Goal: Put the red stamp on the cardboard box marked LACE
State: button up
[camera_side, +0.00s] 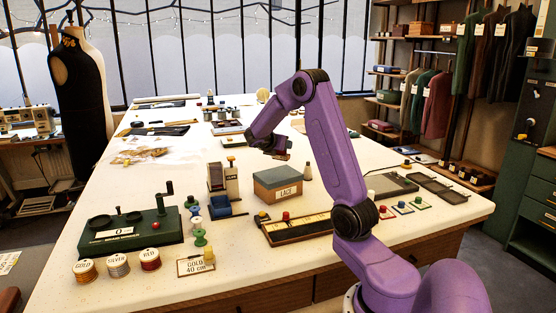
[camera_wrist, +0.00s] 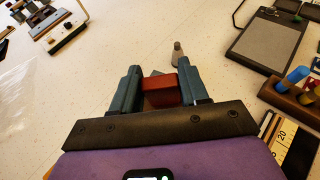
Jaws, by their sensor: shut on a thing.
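The cardboard box marked LACE (camera_side: 286,194) stands on the table in the side view, with a grey-blue lid and a white label. My gripper (camera_side: 279,154) is above the back part of the box, apart from the lid as far as the side view shows. In the wrist view, my gripper (camera_wrist: 160,88) is shut on a red block, which looks like the red stamp (camera_wrist: 164,90). The stamp's underside is hidden. A small grey-blue patch behind it may be the box lid; the rest of the box is hidden by my gripper.
A small grey weight-like piece (camera_side: 308,172) stands right of the box. A wooden stand (camera_wrist: 296,96) with blue and yellow handles is at the wrist view's right, below a grey pad (camera_wrist: 265,45). A ruler tray (camera_side: 300,229) lies in front of the box.

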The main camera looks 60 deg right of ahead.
aim_at(275, 158)
jog(key=f, duration=0.1)
jog(key=w+d+f, duration=0.2)
jog(key=shift+f, duration=1.8)
jog(key=shift+f, duration=0.15)
jog(key=o, duration=1.1)
